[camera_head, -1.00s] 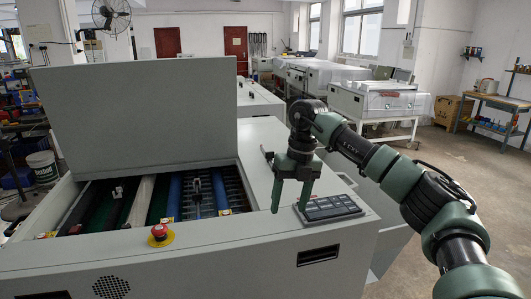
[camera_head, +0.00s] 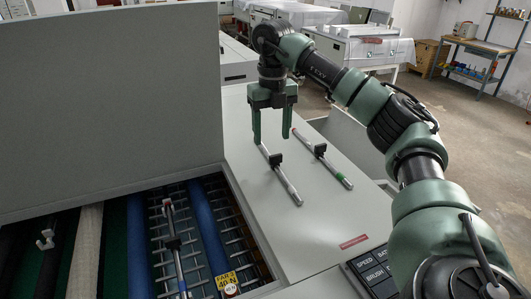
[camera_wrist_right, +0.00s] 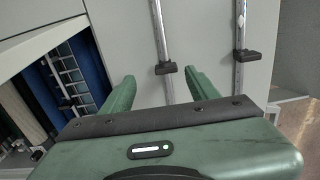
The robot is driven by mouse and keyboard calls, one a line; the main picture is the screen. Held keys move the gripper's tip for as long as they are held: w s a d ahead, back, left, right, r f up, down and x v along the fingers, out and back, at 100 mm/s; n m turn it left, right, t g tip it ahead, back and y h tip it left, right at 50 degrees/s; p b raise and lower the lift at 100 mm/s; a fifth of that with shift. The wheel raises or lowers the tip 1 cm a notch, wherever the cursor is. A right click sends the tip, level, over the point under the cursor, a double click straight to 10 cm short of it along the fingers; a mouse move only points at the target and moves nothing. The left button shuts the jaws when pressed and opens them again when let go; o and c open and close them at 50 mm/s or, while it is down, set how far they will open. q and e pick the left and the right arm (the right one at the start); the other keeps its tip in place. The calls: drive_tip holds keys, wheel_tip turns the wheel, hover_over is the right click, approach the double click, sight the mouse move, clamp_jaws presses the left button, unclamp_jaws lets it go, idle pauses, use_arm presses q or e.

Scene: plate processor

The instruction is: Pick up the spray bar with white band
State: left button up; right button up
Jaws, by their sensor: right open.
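Two thin metal spray bars with black clamps lie on the machine's top. The left bar (camera_head: 287,184) is closest to my right gripper; the right bar (camera_head: 333,169) shows a green end and a reddish mark. I cannot tell surely which has the white band; in the wrist view a pale patch shows on the right bar (camera_wrist_right: 238,25). My right gripper (camera_head: 272,138) is open and empty, pointing down above the left bar's far end. In the wrist view the left bar (camera_wrist_right: 160,35) runs between its fingers. My left gripper is out of view.
The raised lid (camera_head: 110,100) stands behind the opening with rollers (camera_head: 207,230). A keypad (camera_head: 372,272) is at the top's near right edge. The top (camera_head: 305,235) is otherwise clear around the bars.

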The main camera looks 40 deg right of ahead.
sight(276, 155)
drive_tip(key=shift+w+d+f, duration=0.1)
drive_tip(key=shift+f, duration=0.3)
drive_tip(key=f, duration=0.1)
drive_tip(key=s+f+p, duration=0.1)
drive_tip(key=f+p, duration=0.1)
drive_tip(key=shift+s+d+f, duration=0.1)
drive_tip(key=shift+s, duration=0.2)
wheel_tip(276, 155, down, 3)
drive_tip(key=shift+w+d+r+p, duration=0.15)
drive_tip(key=shift+p, duration=0.25)
drive_tip(key=shift+f, duration=0.45)
drive_tip(key=shift+r, duration=0.1)
drive_tip(key=shift+c, duration=0.7)
clamp_jaws()
